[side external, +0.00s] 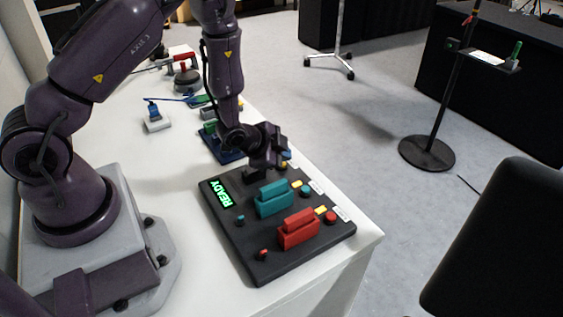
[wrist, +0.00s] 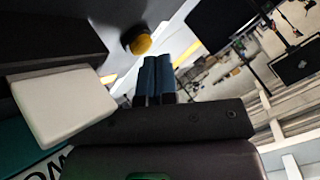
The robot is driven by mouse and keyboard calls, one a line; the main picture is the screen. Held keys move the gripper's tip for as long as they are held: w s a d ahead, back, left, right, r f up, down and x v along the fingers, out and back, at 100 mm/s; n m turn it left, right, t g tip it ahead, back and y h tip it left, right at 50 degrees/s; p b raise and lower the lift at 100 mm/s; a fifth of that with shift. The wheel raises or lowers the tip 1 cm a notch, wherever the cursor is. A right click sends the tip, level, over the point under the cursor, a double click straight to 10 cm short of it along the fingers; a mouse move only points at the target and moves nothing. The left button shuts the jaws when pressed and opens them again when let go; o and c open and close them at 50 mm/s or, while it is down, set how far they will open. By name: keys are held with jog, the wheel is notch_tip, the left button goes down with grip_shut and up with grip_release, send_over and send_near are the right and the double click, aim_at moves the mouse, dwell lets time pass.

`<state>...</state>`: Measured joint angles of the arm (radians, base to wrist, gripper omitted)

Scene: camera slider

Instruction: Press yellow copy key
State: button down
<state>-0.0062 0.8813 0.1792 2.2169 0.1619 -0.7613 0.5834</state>
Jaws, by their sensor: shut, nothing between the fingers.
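A round yellow key (wrist: 141,43) on a dark surface shows in the wrist view, just above and left of my fingertips. My gripper (wrist: 158,62) has its two dark blue fingers together, with nothing between them. In the side view my gripper (side external: 287,154) hangs over the far end of the black panel (side external: 280,263). A small yellow spot (side external: 284,164) shows just below the fingertips there; I cannot tell whether they touch it. No readable label marks a copy key.
The panel carries a green READY display (side external: 224,192), a teal block (side external: 274,198), a red block (side external: 298,229), several small knobs and yellow pieces. A blue device (side external: 221,147) stands beyond it. The white table (side external: 180,190) is clear left of the panel.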

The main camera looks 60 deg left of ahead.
jog(key=shift+f, duration=0.35)
dwell(0.4)
jog(key=shift+r, duration=0.9)
jog(key=shift+r, duration=2.5)
